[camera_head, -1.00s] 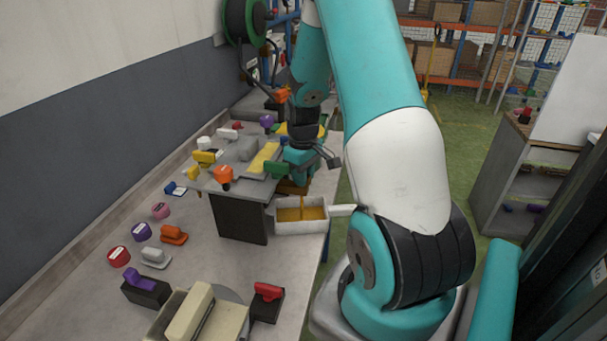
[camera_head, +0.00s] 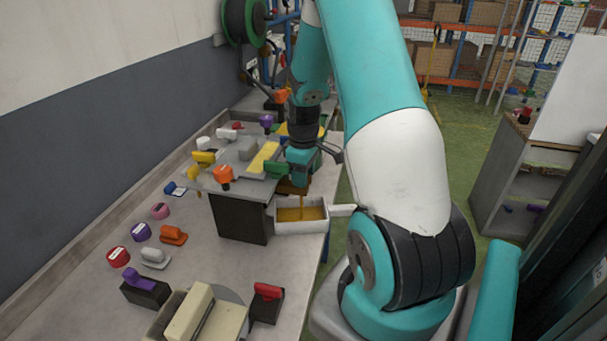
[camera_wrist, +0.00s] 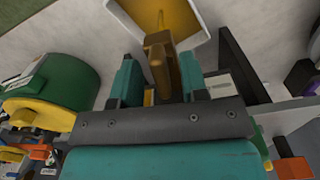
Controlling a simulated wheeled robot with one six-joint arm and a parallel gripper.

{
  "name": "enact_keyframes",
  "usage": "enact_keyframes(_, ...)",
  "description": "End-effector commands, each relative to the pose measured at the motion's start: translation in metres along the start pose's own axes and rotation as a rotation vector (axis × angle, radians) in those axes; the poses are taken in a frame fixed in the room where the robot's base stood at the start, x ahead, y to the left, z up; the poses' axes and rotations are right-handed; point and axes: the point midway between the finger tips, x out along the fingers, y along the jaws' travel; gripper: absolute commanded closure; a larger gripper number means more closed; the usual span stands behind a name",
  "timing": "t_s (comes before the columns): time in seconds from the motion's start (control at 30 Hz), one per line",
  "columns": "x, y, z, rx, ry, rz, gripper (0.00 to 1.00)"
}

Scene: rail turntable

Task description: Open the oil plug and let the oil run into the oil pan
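The white oil pan (camera_head: 301,228) stands on the table, its handle pointing right. Orange-brown oil (camera_head: 288,214) covers its bottom, and a thin stream falls into it from above. The brown oil plug (camera_head: 290,188) is mostly hidden under my gripper (camera_head: 301,179) in the head view. In the wrist view the brown plug piece (camera_wrist: 160,58) lies between the two teal fingers of my gripper (camera_wrist: 158,78). The fingers look apart, with a narrow gap beside the plug. The stream (camera_wrist: 160,18) and pan (camera_wrist: 205,20) show beyond it.
A grey raised platform (camera_head: 230,184) on a dark block (camera_head: 240,218) is left of the pan, carrying an orange knob (camera_head: 223,174) and a green part (camera_head: 276,169). Several coloured knobs and handles lie on the table at left. A red-handled block (camera_head: 267,302) is nearer.

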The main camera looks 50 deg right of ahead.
Motion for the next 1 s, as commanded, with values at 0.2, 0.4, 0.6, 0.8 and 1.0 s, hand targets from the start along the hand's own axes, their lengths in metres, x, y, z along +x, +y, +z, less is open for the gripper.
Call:
enact_keyframes(0.2,0.0,0.0,0.0,0.0,0.0,-0.001,0.6)
enact_keyframes(0.4,-0.012,0.001,-0.001,0.001,0.003,0.003,0.6)
enact_keyframes(0.6,-0.054,0.001,-0.001,0.0,0.005,0.006,0.6)
enact_keyframes(0.8,-0.107,0.001,-0.001,0.0,0.005,0.006,0.6)
enact_keyframes(1.0,-0.149,0.0,-0.001,0.0,0.003,0.004,0.6)
